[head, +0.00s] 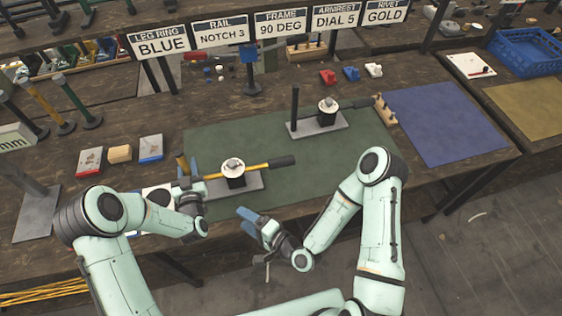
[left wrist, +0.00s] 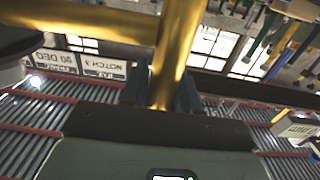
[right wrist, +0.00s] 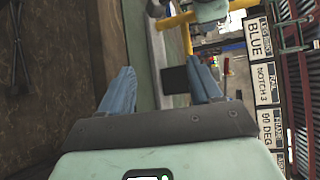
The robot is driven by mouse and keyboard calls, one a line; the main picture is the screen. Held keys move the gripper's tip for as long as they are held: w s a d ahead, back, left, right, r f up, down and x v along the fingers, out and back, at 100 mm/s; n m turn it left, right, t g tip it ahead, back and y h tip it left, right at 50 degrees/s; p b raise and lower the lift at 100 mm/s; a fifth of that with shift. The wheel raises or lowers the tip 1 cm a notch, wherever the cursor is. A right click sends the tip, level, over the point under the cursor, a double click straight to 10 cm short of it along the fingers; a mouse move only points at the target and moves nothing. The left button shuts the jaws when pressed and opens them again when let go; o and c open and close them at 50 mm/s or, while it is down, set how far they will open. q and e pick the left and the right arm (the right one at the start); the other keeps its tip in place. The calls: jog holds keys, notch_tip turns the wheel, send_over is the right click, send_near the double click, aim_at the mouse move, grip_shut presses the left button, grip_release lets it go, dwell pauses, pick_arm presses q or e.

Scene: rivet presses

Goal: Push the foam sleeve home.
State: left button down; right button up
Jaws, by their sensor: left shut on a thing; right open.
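A yellow bar (head: 245,171) lies across the nearer rivet press (head: 236,184), with the dark foam sleeve (head: 283,161) around its right end. How far the sleeve sits on the bar cannot be told. My left gripper (head: 188,184) is at the bar's left end. In the left wrist view my left gripper (left wrist: 162,90) is shut on a yellow tube (left wrist: 172,50) that meets another yellow length. My right gripper (head: 249,222) is open and empty, below and left of the sleeve. In the right wrist view a dark block (right wrist: 175,80) shows between its fingers (right wrist: 162,88); what it is cannot be told.
A second press (head: 318,124) with a dark-handled part stands farther back on the green mat (head: 300,165). A wooden peg block (head: 385,110) borders the blue mat (head: 440,125). Signs (head: 280,22) stand behind. Small trays (head: 120,154) lie left.

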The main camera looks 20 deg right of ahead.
aim_at(281, 161)
jog(key=w+d+m+t+h, duration=0.1)
jog(key=d+h, duration=0.1)
jog(key=w+d+m+t+h, duration=0.1)
jog(key=d, duration=0.2)
jog(key=w+d+m+t+h, duration=0.2)
jog(key=d, duration=0.1)
jog(key=shift+d+r+h, duration=0.15)
jog(key=shift+h, duration=0.15)
jog(key=d+h, duration=0.1)
jog(key=d, duration=0.1)
jog(key=d+m+t+h, duration=0.1)
jog(key=d+h, duration=0.1)
jog(key=w+d+r+m+h, duration=0.1)
jog(key=d, duration=0.1)
jog(key=shift+d+t+h, duration=0.1)
jog(key=shift+t+h, duration=0.2)
jog(key=shift+t, duration=0.1)
jog(key=shift+w+d+r, duration=0.1)
jog(key=shift+w, duration=0.15)
jog(key=w, duration=1.1)
jog(key=shift+w, duration=0.15)
